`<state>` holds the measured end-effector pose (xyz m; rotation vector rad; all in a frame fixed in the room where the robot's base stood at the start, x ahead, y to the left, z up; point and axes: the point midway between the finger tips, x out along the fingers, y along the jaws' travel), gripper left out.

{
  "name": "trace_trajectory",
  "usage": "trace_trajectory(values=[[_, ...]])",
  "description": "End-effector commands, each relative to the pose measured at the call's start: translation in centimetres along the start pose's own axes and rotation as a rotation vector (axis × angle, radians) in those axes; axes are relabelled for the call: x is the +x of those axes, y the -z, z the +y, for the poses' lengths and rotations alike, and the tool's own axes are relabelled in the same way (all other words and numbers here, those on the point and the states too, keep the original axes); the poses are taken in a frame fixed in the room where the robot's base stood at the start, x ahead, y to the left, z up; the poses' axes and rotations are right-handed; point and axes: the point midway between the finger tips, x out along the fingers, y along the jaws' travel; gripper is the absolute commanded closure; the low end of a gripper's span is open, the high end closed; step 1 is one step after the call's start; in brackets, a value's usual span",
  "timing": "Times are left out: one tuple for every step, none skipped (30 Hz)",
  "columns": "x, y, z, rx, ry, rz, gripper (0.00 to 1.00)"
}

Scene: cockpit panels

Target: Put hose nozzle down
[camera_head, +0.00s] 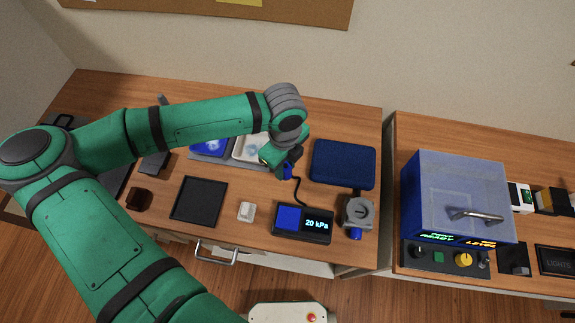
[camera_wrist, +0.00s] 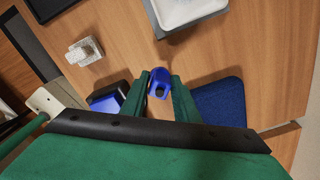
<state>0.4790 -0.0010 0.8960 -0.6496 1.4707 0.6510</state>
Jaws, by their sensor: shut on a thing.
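The hose nozzle is a small blue piece (camera_wrist: 159,82) held between the two green fingers of my gripper (camera_wrist: 160,85) in the wrist view. In the head view the blue nozzle (camera_head: 287,172) shows just below my gripper (camera_head: 283,160), above the wooden table. A dark hose runs from it down to the gauge box (camera_head: 302,223), which reads 20 kPa. My gripper is shut on the nozzle. Part of the nozzle is hidden by the fingers.
A dark blue pad (camera_head: 343,163) lies right of my gripper. A valve block (camera_head: 357,212) stands right of the gauge box. A black tray (camera_head: 199,201) and a white switch block (camera_head: 246,211) lie to the left. A white tray (camera_head: 249,150) is behind my gripper.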

Motion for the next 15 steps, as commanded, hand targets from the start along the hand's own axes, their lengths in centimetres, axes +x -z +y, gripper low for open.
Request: trace_trajectory(values=[[0.3, 0.0, -0.1, -0.001, -0.001, 0.001, 0.99], [0.6, -0.1, -0.1, -0.002, -0.001, 0.001, 0.99], [0.9, -0.1, -0.2, -0.004, -0.002, 0.002, 0.99], [1.4, -0.1, -0.2, -0.006, -0.002, 0.003, 0.99], [1.9, -0.2, -0.1, -0.007, -0.001, 0.003, 0.99], [2.5, -0.2, -0.1, -0.009, -0.002, 0.003, 0.99], [2.9, -0.2, -0.1, -0.009, -0.001, 0.003, 0.99], [3.2, -0.2, -0.1, -0.010, 0.000, 0.002, 0.99], [3.6, -0.2, -0.1, -0.010, 0.000, 0.002, 0.99], [3.8, -0.2, -0.1, -0.010, 0.000, 0.002, 0.99], [3.9, -0.2, -0.1, -0.009, 0.000, 0.002, 0.99], [3.9, -0.2, -0.1, -0.009, 0.000, 0.001, 0.99], [3.8, -0.2, -0.1, -0.009, 0.000, 0.001, 0.99], [3.8, -0.2, -0.1, -0.009, 0.000, 0.001, 0.99], [3.8, -0.2, -0.1, -0.009, 0.000, 0.001, 0.99]])
